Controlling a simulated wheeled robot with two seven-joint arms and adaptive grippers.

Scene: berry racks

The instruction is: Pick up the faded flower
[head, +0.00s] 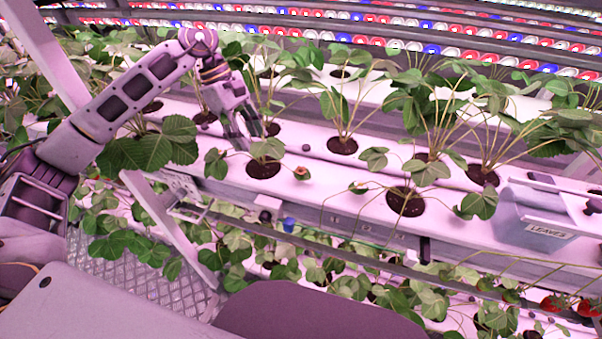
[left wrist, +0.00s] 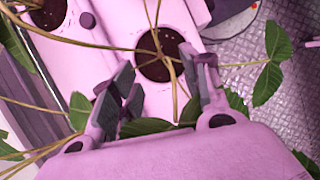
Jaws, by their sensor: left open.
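My left gripper (head: 252,138) is above the rack, just behind and left of the plant hole (head: 263,169) near that bloom. In the left wrist view the left gripper (left wrist: 160,76) is open, with stems and a dark soil hole (left wrist: 160,58) between and beyond its fingers. My right gripper is out of view.
A bin marked LEAVES (head: 540,218) hangs at the rack's right front. Leafy plants with long stems crowd around the gripper. Red strawberries (head: 552,303) hang on a lower tier. A small blue cap (head: 289,225) is below the rack's edge.

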